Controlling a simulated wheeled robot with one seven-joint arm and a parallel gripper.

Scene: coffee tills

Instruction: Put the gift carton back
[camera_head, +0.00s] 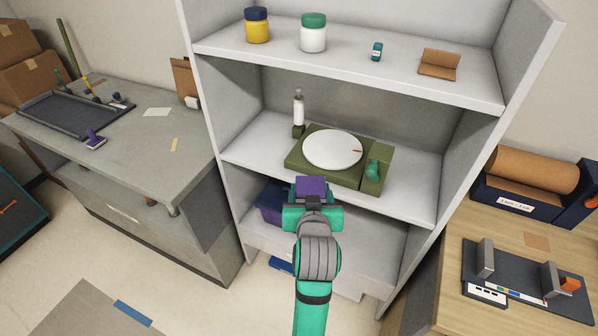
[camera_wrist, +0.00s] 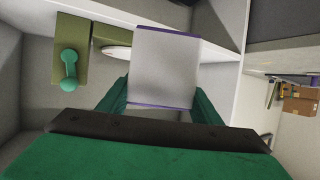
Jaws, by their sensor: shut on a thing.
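The gift carton is the purple box (camera_head: 311,186) at the front of my gripper (camera_head: 312,203) in the head view. In the wrist view the carton (camera_wrist: 165,68) shows a pale face with purple edges, between the green fingers of my gripper (camera_wrist: 161,98). My gripper is shut on it. It is held in front of the grey shelf unit (camera_head: 243,153), near the height of the shelf with the green device. My arm hides part of the lower shelf.
A green device with a white round plate (camera_head: 333,150) and a bottle (camera_head: 298,110) stand on the middle shelf. A dark purple bin (camera_head: 272,203) sits on the lower shelf, left of my gripper. Jars (camera_head: 313,35) stand on the top shelf. Counters flank the unit.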

